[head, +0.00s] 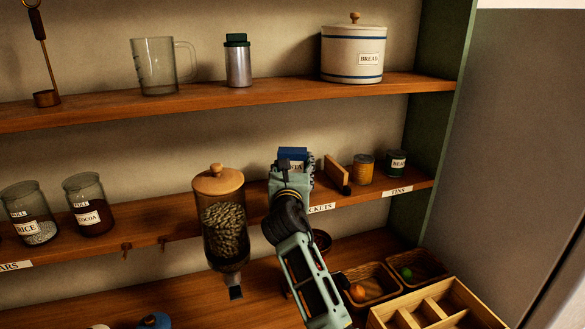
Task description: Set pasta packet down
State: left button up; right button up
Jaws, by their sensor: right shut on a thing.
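The blue pasta packet (292,154) is at the middle shelf (358,194), above the partly covered "PACKETS" label (321,208). Its top and part of a white label with dark letters show; the rest is hidden behind my right gripper (291,170). My right gripper is shut on the packet, reaching in from below and in front. Whether the packet's base touches the shelf is hidden. My left gripper is not in view.
A wooden divider (337,173) stands just right of the packet, then a yellow tin (363,169) and a dark green tin (396,163). The upper shelf (270,96) runs above.

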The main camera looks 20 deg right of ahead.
jog(key=o, duration=1.1)
jog(key=shift+f, duration=0.1)
jog(key=shift+o, duration=1.7)
jog(key=shift+r, duration=0.2)
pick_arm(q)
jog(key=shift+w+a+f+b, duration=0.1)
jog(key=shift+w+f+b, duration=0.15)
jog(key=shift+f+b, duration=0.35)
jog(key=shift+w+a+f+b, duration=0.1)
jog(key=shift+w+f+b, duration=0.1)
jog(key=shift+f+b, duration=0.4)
pick_arm(e)
jog(key=v, duration=1.2)
